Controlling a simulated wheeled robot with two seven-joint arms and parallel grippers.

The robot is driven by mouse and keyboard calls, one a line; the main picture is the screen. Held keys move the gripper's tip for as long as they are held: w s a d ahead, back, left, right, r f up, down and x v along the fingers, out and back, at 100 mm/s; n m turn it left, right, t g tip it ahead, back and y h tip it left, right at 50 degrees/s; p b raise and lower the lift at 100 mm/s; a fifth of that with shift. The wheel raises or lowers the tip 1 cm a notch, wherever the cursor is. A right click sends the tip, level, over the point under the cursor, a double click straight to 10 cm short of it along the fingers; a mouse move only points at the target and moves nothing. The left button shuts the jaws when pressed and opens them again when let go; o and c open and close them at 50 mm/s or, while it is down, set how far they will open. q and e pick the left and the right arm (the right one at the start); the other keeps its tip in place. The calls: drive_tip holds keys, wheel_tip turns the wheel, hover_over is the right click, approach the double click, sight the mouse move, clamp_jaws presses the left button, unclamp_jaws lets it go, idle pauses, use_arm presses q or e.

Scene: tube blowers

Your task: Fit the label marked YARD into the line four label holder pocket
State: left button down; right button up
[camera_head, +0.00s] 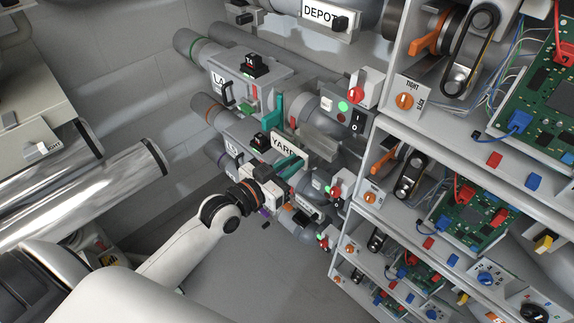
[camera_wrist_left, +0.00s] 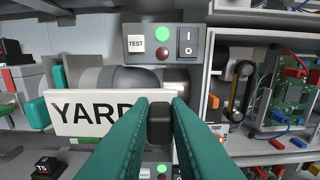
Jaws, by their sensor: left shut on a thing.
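The white label marked YARD (camera_head: 284,148) is held upright in front of the pipework. It also shows in the left wrist view (camera_wrist_left: 80,112), left of my fingers. My left gripper (camera_head: 290,166), with teal fingers, is shut on the label's dark grip, which shows between the fingertips in the left wrist view (camera_wrist_left: 160,122). A teal upright piece (camera_head: 279,110) stands behind the label; I cannot tell whether it is part of a holder pocket. A black block marked T4 (camera_head: 254,62) sits on the upper grey unit. The line four pocket cannot be clearly made out. My right gripper is not in view.
A label marked DEPOT (camera_head: 320,15) hangs at the top. A grey panel (camera_wrist_left: 185,62) with a TEST button, lights and a switch is just beyond my fingers. Shelves with circuit boards (camera_head: 545,85) stand close on the right. Bare floor (camera_head: 285,270) lies below.

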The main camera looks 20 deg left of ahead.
sight(301, 157)
use_arm(q)
drive_tip(key=x, duration=0.3)
drive_tip(key=shift+w+d, duration=0.15)
drive_tip(key=shift+w, duration=0.2)
drive_tip(key=shift+w+d+f+b, duration=0.35)
drive_tip(key=shift+w+f+b, duration=0.1)
drive_tip(key=shift+w, duration=0.5)
drive_tip(key=shift+w+d+f+b, duration=0.35)
drive_tip(key=shift+w+f, duration=0.1)
drive_tip(key=shift+w, duration=0.55)
drive_tip(key=shift+w+d+f+b, duration=0.35)
drive_tip(key=shift+w+f, duration=0.1)
drive_tip(key=shift+w, duration=0.5)
drive_tip(key=shift+f, duration=0.4)
drive_tip(key=c, duration=1.3)
unclamp_jaws()
